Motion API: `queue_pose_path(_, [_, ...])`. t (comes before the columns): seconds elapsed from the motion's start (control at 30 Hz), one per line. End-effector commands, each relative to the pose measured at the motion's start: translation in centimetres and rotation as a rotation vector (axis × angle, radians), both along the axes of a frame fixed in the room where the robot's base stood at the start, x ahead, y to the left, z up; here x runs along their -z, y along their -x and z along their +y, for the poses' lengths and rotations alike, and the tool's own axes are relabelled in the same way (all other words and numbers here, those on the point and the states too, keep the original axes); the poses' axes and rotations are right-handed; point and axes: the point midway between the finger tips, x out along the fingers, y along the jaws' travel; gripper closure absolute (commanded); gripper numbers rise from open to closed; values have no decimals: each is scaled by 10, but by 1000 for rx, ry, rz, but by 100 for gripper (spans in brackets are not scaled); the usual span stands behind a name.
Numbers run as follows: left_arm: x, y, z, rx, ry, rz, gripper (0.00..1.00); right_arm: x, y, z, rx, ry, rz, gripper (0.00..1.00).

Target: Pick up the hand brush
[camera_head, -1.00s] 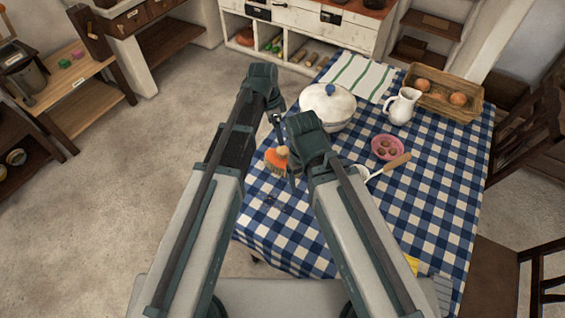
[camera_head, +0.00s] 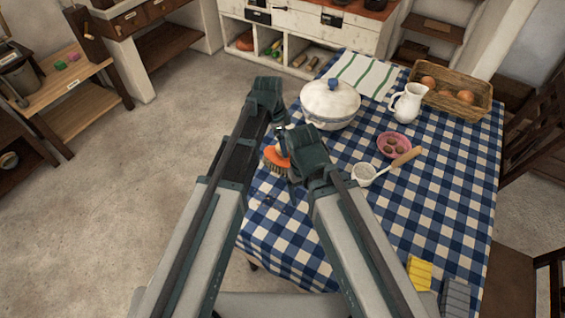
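The hand brush (camera_head: 275,159), with an orange body and dark bristles, is at the left edge of the table with the blue checked cloth (camera_head: 420,215). My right gripper (camera_head: 287,150) is close over its right side and hides part of it. My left gripper (camera_head: 281,128) is just beyond the brush, near the table's left edge. The fingers of both grippers are small and overlapped by the arm links, so I cannot tell whether either is open or touching the brush.
A white tureen (camera_head: 329,105) stands just behind the grippers. A pink bowl (camera_head: 393,145), a ladle (camera_head: 366,172) and a white jug (camera_head: 408,103) are to the right. A basket (camera_head: 473,107) is at the back. A yellow sponge (camera_head: 419,273) lies at the front right.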

Motion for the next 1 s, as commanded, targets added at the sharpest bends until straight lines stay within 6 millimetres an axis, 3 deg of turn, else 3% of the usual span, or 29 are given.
queue_pose_path(0.03, [14, 1, -1, 0, 0, 0, 9, 14, 0, 0, 0, 0, 0, 14])
queue_pose_path(0.2, [33, 1, -4, 1, 0, 0, 9, 33, 0, 0, 0, 0, 0, 14])
queue_pose_path(0.5, [33, 1, -5, 0, 0, 0, 9, 33, 0, 0, 0, 0, 0, 14])
queue_pose_path(1.0, [33, 1, -5, 0, 0, 0, 97, 33, 0, 0, 0, 0, 0, 14])
